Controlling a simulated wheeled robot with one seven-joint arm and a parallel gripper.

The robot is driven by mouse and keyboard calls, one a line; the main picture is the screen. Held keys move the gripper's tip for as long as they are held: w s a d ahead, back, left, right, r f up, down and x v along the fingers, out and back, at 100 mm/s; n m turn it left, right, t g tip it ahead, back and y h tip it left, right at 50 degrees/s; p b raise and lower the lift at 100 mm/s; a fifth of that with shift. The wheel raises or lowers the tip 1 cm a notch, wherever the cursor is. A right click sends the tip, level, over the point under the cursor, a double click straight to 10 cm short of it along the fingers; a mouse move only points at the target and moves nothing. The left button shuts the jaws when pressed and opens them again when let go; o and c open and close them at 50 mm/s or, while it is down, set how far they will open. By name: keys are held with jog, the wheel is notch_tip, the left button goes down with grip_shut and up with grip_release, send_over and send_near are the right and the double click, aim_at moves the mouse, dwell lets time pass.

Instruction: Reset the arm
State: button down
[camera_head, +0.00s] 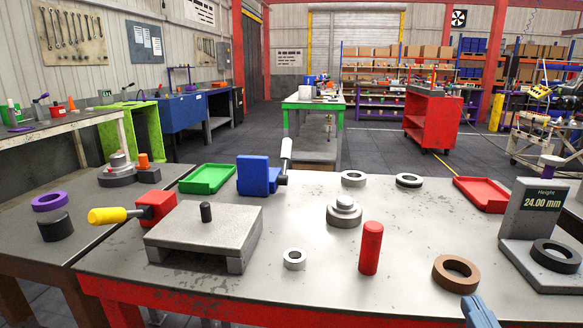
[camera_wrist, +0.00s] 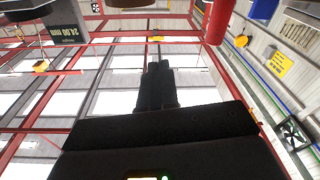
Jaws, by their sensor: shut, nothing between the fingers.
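My gripper (camera_wrist: 155,80) shows in the wrist view as dark fingers close together, shut and empty. The wrist view looks up past it to the roof beams, with the table objects inverted along the top edge. In the head view only a small blue-grey piece, possibly part of my arm, shows at the bottom edge, right of centre. The gripper itself is not clearly visible there, and nothing touches it in the wrist view.
The grey table (camera_head: 300,220) holds a red cylinder (camera_head: 371,248), a brown ring (camera_head: 455,273), a height gauge (camera_head: 529,212), a stepped metal part (camera_head: 344,211), a metal fixture (camera_head: 205,232), a blue block (camera_head: 256,175), a green tray (camera_head: 208,179) and a red tray (camera_head: 482,194). Bare tabletop lies between them.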

jog(key=s+a+f+m+g+p, duration=0.1)
jog(key=s+a+f, duration=0.25)
jog(key=s, duration=0.45)
jog(key=s+a+f+m+g, duration=0.1)
jog(key=s+a+f, duration=0.25)
jog(key=s, duration=0.45)
jog(key=s+d+n+g+y+p, duration=0.1)
jog(key=s+n+y, duration=0.1)
jog(key=s, duration=1.1)
jog(key=shift+s+d+g+y, duration=0.3)
jog(key=shift+d+g+y, duration=0.1)
jog(key=shift+y, duration=0.4)
